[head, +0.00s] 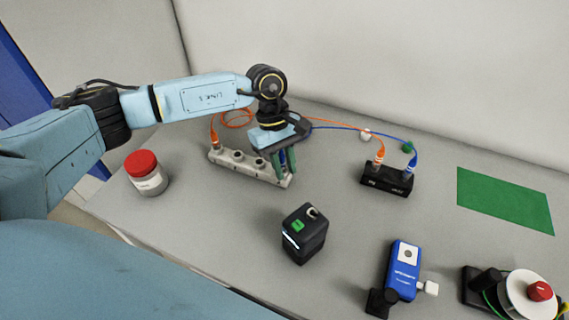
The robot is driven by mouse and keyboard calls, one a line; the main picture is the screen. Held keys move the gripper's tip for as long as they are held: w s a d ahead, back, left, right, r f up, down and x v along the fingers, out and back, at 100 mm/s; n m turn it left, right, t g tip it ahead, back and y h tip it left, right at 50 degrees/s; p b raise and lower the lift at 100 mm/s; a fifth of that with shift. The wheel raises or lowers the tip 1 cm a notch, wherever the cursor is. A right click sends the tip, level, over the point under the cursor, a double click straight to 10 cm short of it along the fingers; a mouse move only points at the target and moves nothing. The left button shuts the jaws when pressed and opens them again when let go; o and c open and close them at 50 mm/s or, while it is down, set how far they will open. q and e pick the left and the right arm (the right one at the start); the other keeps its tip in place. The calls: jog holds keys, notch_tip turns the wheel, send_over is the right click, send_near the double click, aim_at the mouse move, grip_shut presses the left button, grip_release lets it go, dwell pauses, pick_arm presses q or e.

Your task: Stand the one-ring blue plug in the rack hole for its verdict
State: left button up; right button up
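The light grey rack (226,161) lies on the bench with a row of holes. An orange plug (214,140) stands in its far-left hole. My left gripper (286,168) points down at the rack's right end, its green-sided fingers close together. A blue cable (345,127) runs from behind this gripper to a blue plug (413,161) in a black box (387,180). The cable's other end is hidden by the gripper, so I cannot tell whether a blue plug is between the fingers or in a hole. Ring marks are too small to read. My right gripper is out of view.
A red-lidded jar (147,173) stands left of the rack. A black device (304,234) is in front of it. A blue instrument (404,270), a red-knobbed reel (527,295) and a green mat (505,201) are to the right. Bare bench lies between them.

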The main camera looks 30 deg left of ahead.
pick_arm(q)
jog(key=shift+o, duration=1.2)
jog(key=shift+r, duration=0.15)
jog(key=shift+r, duration=0.25)
jog(key=b+v, duration=0.1)
jog(key=v, duration=1)
jog(key=shift+w+a+r, duration=0.15)
jog(key=shift+r, duration=0.1)
